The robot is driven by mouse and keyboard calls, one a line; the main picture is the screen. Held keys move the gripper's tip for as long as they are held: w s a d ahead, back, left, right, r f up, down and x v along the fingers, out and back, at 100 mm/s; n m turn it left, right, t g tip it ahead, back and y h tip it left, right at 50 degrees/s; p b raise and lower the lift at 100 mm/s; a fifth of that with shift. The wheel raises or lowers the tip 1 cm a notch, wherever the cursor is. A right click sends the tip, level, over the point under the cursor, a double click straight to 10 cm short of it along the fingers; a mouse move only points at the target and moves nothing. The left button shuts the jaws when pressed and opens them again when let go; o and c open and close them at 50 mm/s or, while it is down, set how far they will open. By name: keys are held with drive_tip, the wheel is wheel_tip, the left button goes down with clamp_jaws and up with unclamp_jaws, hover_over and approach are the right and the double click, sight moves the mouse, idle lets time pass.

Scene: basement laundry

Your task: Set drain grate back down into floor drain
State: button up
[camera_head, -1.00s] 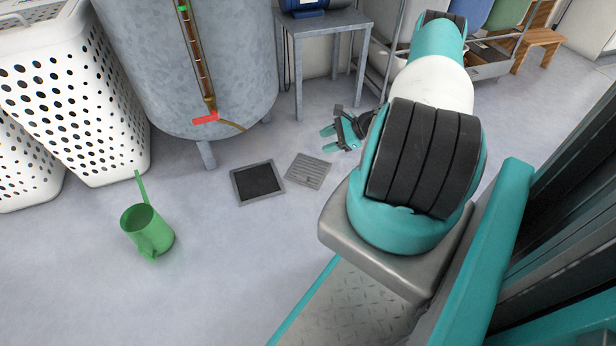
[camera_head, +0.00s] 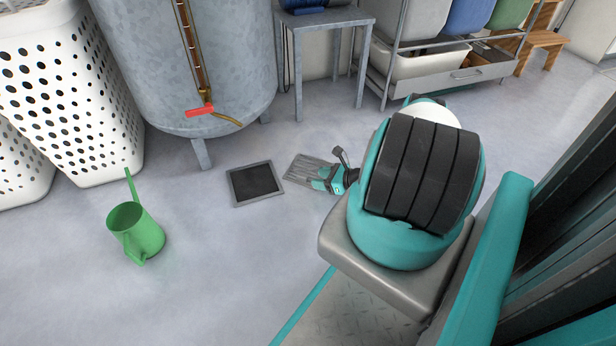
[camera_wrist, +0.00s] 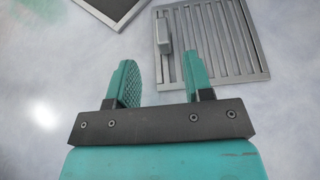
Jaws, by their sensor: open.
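The drain grate (camera_head: 301,168) is a flat grey slotted square lying on the floor just right of the floor drain, apart from it. In the wrist view the grate (camera_wrist: 226,40) shows slots and a raised block-like handle (camera_wrist: 164,32) near its left side. The floor drain (camera_head: 254,182) is a dark square opening with a grey frame; its corner also shows at the top of the wrist view (camera_wrist: 112,8). My gripper (camera_head: 318,179) is open and empty, low over the grate's near right part. In the wrist view its fingertips (camera_wrist: 158,70) point toward the handle, short of it.
A green watering can (camera_head: 136,232) stands on the floor at the left front. A grey metal tank (camera_head: 190,70) on legs, a white perforated basket (camera_head: 75,110) and a metal table (camera_head: 325,22) stand behind. The floor around the drain is clear.

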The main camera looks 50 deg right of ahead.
sight(305, 176)
drive_tip(key=b+x, duration=0.3)
drive_tip(key=x, duration=0.2)
drive_tip(key=shift+w+d+f+b, duration=0.1)
drive_tip(key=shift+w+b, duration=0.2)
drive_tip(key=shift+w, duration=0.25)
clamp_jaws()
